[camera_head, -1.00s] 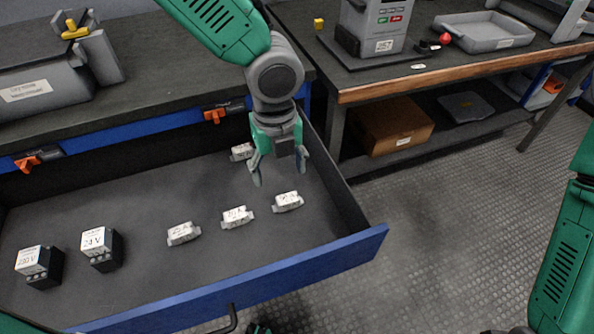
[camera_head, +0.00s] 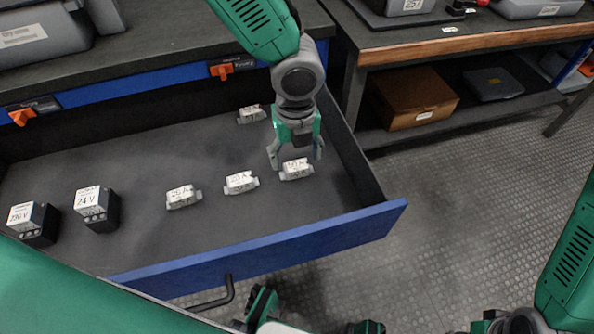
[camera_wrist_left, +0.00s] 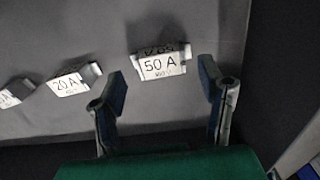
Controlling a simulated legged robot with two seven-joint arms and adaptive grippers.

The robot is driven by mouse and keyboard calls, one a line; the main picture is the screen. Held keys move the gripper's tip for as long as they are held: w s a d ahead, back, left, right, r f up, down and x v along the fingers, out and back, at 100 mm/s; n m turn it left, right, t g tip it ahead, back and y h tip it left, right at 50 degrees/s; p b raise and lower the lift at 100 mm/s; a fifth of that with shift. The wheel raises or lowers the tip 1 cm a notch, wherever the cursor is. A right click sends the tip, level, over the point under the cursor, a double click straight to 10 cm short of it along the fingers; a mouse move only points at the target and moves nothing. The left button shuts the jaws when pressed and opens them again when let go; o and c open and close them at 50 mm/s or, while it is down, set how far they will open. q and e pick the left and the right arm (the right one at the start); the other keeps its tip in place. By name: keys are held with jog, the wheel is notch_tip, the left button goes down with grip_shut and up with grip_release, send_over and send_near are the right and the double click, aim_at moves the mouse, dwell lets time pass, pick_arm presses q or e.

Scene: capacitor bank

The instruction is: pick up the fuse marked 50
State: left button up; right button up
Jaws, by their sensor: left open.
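The fuse marked 50 A (camera_head: 296,171) is a small grey block with a white label. It lies on the open drawer's dark floor (camera_head: 225,228), near its right side. Its label reads clearly in the left wrist view (camera_wrist_left: 163,66). My left gripper (camera_head: 295,162) is open and empty, just above and behind this fuse in the head view. In the left wrist view its two fingers (camera_wrist_left: 162,88) are spread to either side of the fuse's width, with the fuse ahead of the tips. No contact shows.
A 20 A fuse (camera_head: 240,182) and another fuse (camera_head: 182,197) lie to the left; one more (camera_head: 251,115) lies behind. Two relay blocks, 24 V (camera_head: 97,208) and 230 V (camera_head: 34,223), stand farther left. The drawer's blue front (camera_head: 260,250) and right wall (camera_head: 350,150) bound the space.

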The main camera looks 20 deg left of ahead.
aim_at(297, 165)
pick_arm(q)
notch_tip(297, 165, down, 4)
jog(key=shift+d+r+b, duration=0.1)
jog(key=shift+b, duration=0.75)
jog(key=shift+r, duration=0.1)
jog(key=c, duration=1.3)
jog(key=shift+r, duration=0.15)
